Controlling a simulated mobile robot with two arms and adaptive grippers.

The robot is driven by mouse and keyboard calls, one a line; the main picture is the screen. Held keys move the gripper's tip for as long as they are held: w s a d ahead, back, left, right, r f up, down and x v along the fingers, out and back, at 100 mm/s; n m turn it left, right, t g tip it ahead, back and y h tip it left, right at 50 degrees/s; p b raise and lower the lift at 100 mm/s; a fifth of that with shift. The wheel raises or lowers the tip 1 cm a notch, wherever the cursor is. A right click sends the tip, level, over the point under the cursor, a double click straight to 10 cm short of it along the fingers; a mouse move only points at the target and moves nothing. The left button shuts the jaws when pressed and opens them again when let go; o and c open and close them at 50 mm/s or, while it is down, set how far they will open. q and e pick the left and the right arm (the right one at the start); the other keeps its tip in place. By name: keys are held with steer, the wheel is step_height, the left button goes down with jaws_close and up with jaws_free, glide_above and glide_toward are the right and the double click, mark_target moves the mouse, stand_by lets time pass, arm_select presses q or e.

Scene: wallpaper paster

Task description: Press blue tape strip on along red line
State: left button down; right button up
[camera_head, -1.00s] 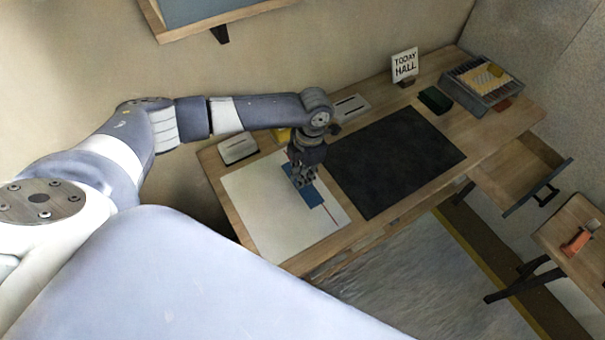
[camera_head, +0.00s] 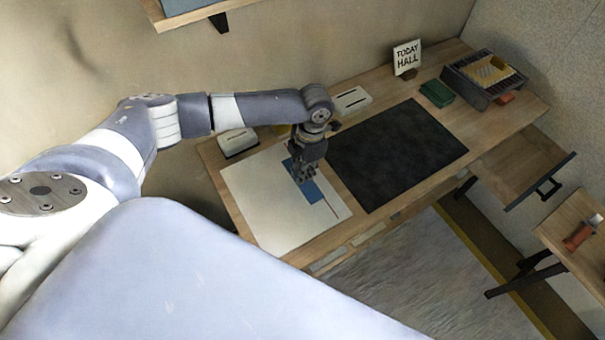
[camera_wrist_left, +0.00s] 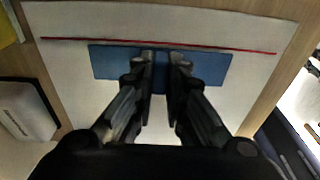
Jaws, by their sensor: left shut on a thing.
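The blue tape strip (camera_head: 312,195) is over the white sheet at the left of the desk. My left gripper (camera_head: 303,178) points down onto the strip's middle and is shut on it. In the left wrist view the strip (camera_wrist_left: 208,67) lies lengthwise beside the thin red line (camera_wrist_left: 255,51), its long edge very close to it. The line sticks out past both ends of the strip. In the head view only a short piece of the red line (camera_head: 331,208) shows. The fingers hide the strip's middle, and I cannot tell whether it touches the sheet. My right gripper is out of view.
The white sheet (camera_head: 270,220) lies beside a dark mat (camera_head: 400,155). A white box (camera_head: 237,142) stands behind the sheet. A green box (camera_head: 437,94), a tray (camera_head: 470,90) and a "TODAY HALL" sign (camera_head: 407,57) stand at the back right. A drawer (camera_head: 520,165) is open.

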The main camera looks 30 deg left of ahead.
arm_select(q)
steer(key=shift+f, duration=0.75)
stand_by(0.8)
steer(key=c, duration=1.5)
jaws_free()
steer(key=shift+c, duration=0.2)
step_height(320, 180, up, 12)
steer(key=w, duration=0.1)
steer(key=shift+w+d, duration=0.15)
steer(key=shift+d, duration=0.25)
steer(key=shift+f, duration=0.1)
